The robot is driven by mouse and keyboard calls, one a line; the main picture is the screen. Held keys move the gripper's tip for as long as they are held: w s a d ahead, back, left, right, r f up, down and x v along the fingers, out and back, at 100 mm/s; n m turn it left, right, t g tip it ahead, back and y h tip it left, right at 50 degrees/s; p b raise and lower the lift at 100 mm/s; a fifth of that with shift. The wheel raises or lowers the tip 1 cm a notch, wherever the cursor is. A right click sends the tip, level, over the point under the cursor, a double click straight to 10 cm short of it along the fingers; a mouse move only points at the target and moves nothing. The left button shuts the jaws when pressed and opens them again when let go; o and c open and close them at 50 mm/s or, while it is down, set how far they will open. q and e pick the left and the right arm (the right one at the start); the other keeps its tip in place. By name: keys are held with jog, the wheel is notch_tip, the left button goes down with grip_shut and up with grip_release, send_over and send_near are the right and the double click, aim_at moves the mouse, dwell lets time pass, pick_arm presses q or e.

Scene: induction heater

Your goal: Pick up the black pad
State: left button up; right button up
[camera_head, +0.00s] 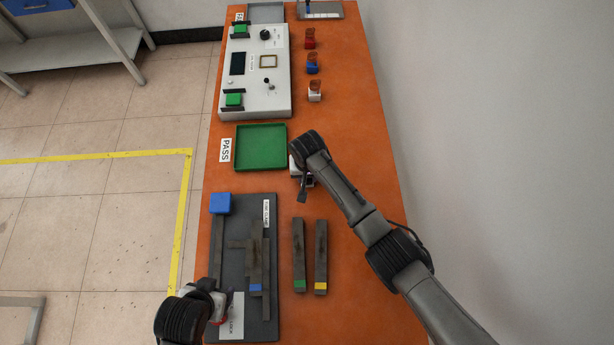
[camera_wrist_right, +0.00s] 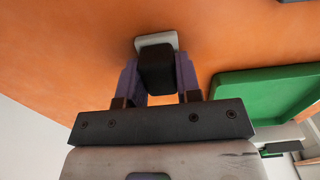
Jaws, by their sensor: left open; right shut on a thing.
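The black pad (camera_wrist_right: 156,72) shows in the right wrist view as a dark block between the two fingers of my right gripper (camera_wrist_right: 158,80). The gripper is shut on it. A white base (camera_wrist_right: 156,41) shows at the pad's far end against the orange table; I cannot tell if the pad is lifted clear of it. In the head view my right gripper (camera_head: 303,182) is just right of the green tray, and its arm hides most of the pad. My left gripper (camera_head: 224,308) is open, low over the near end of the dark fixture plate, its fingertips partly hidden.
The green tray (camera_head: 236,148) is empty. The fixture plate (camera_head: 233,202) carries a blue block (camera_head: 220,203) and bars. Two dark bars (camera_head: 299,255) lie right of it. A white tester box (camera_head: 281,98) stands farther back, with red, blue and white small pieces beside it.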

pick_arm(q)
jog(key=shift+d, duration=0.15)
pick_arm(e)
jog(key=shift+c, duration=1.1)
jog(key=shift+r, duration=0.1)
pick_arm(q)
jog(key=shift+r, duration=0.1)
pick_arm(e)
jog(key=shift+r, duration=0.25)
notch_tip(320, 180, up, 4)
jog(key=shift+f+p, duration=0.1)
jog(key=shift+p, duration=0.6)
pick_arm(q)
jog(key=shift+r+p, duration=1.4)
jog(key=shift+r, duration=0.6)
pick_arm(e)
jog(key=s+d+r, duration=0.6)
jog(key=d, duration=0.4)
jog(key=shift+r, duration=0.25)
